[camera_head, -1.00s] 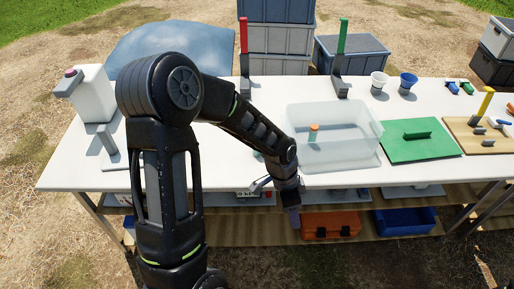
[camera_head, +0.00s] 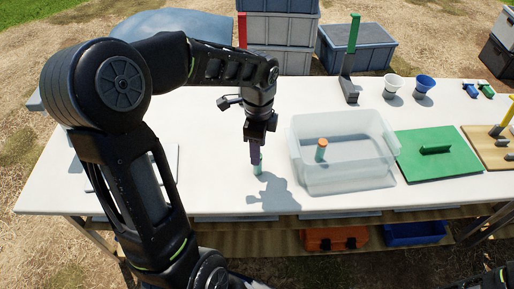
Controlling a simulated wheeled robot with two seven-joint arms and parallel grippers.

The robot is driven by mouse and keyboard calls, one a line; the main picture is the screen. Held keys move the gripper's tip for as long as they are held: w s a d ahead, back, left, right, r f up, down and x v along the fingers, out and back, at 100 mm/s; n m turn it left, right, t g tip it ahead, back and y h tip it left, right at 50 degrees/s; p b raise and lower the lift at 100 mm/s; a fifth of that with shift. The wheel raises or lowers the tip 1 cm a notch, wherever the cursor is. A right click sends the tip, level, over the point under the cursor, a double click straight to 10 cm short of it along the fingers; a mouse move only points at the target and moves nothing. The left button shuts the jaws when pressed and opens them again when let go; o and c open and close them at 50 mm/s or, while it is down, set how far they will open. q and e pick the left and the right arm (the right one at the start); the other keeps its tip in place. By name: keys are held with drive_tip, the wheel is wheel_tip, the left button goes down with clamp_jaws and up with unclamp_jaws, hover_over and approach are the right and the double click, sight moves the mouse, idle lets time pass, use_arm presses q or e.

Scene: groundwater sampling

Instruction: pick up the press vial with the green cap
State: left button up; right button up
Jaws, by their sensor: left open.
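A small teal-green vial (camera_head: 258,167) stands on the white table, left of the clear tub. My left gripper (camera_head: 256,154) points down right over it, with open fingers at its upper part. The fingers hide the vial's top, so I cannot make out the cap or whether they touch it. I cannot see my right gripper.
A clear tub (camera_head: 345,180) holds an orange-capped vial (camera_head: 321,150). Right of it lie a green lid with a handle (camera_head: 438,162) and a wooden board (camera_head: 484,150). White (camera_head: 392,86) and blue (camera_head: 424,86) cups stand behind. The table left of the vial is mostly clear.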

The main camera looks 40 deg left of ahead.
use_arm(q)
drive_tip(key=shift+w+a, duration=0.25)
drive_tip(key=shift+w, duration=0.1)
drive_tip(key=shift+s+d+r, duration=0.1)
drive_tip(key=shift+s+d, duration=0.05)
drive_tip(key=shift+s, duration=0.05)
drive_tip(key=shift+f, duration=1.35)
wheel_tip(320, 180, down, 5)
drive_tip(key=shift+w+f, duration=0.1)
drive_tip(key=shift+c, duration=0.2)
clamp_jaws()
